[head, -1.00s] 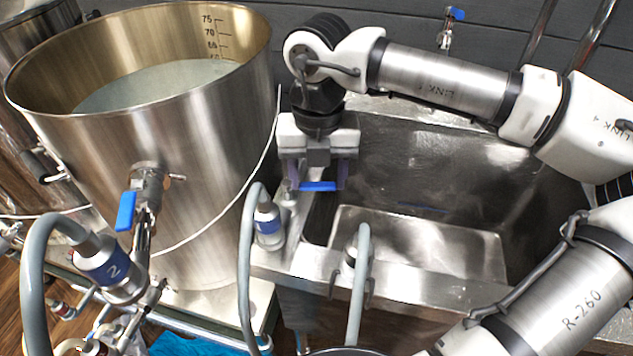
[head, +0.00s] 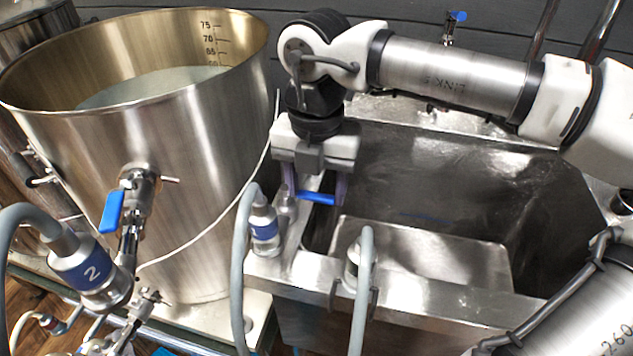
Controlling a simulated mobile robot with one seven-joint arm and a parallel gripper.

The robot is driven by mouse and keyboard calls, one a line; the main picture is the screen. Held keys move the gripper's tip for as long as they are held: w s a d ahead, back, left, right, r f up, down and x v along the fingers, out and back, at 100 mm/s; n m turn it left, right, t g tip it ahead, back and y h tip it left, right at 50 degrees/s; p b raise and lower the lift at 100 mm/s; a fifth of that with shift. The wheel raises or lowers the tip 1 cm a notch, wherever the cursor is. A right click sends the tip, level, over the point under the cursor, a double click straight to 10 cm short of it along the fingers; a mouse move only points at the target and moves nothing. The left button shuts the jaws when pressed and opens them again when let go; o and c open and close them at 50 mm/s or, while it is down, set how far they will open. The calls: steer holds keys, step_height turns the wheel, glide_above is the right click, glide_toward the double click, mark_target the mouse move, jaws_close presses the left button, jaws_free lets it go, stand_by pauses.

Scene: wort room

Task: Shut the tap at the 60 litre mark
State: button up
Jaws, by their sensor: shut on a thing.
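A large steel kettle (head: 200,120) stands at the left, with pale liquid (head: 140,86) inside. A litre scale (head: 211,46) on its inner wall reads 75, 70 and 65, with a lower mark, apparently 60, close to the liquid's surface. My gripper (head: 317,192) points down at the sink's left edge, its fingers either side of a blue tap handle (head: 318,199), shut on it. The handle lies crosswise, its right end slightly lower. The tap body beneath is partly hidden. Beside it is a hose coupling (head: 264,222) with a blue band.
A steel sink (head: 430,180) lies right of my gripper. Another blue-handled valve (head: 112,212) sits on the kettle's front. A small blue tap (head: 457,16) is behind the sink.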

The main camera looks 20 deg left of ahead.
mark_target(317, 196)
steer(key=o, duration=1.4)
step_height(317, 196, up, 14)
steer(key=shift+p, duration=0.35)
steer(key=shift+s+f, duration=0.1)
steer(key=shift+f, duration=0.05)
